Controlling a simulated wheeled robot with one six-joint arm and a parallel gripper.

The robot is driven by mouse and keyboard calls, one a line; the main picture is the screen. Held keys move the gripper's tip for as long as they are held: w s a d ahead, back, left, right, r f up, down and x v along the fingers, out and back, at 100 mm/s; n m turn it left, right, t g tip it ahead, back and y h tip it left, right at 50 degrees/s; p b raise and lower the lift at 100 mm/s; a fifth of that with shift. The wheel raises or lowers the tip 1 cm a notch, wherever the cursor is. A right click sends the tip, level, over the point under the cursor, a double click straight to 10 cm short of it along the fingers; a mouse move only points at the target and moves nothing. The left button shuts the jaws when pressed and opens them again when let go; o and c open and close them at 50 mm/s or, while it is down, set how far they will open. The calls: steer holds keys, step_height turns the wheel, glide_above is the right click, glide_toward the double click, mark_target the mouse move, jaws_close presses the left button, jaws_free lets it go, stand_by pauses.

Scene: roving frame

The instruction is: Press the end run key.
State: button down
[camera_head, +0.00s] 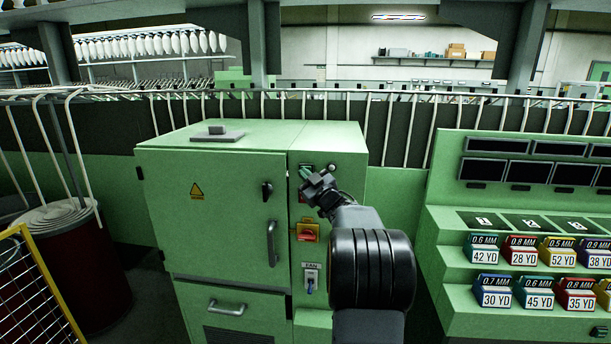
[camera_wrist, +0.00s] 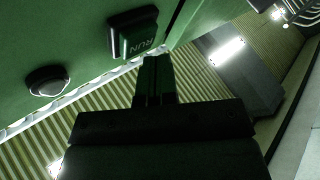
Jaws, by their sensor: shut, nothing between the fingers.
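A green key (camera_wrist: 138,38) in a dark frame sits on the green cabinet's face in the wrist view. Its lettering reads RUN; any other word on it is hidden or too dark to read. In the head view the key (camera_head: 307,171) shows near the top of the cabinet's narrow right panel, partly covered by my gripper (camera_head: 312,184). My gripper is shut and empty. In the wrist view its fingertips (camera_wrist: 154,66) lie just below and right of the key. I cannot tell whether they touch it.
A round dark button (camera_wrist: 47,80) is beside the key. Below, on the cabinet (camera_head: 215,190), are a red rotary switch on yellow (camera_head: 307,232) and a FAN switch (camera_head: 311,279). A rack of coloured boxes (camera_head: 525,250) stands right; a yellow mesh guard (camera_head: 35,290) is left.

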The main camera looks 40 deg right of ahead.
steer(key=shift+s+a, duration=0.2)
steer(key=shift+s+a+b, duration=1.45)
steer(key=shift+s+a, duration=0.3)
steer(key=shift+s, duration=0.05)
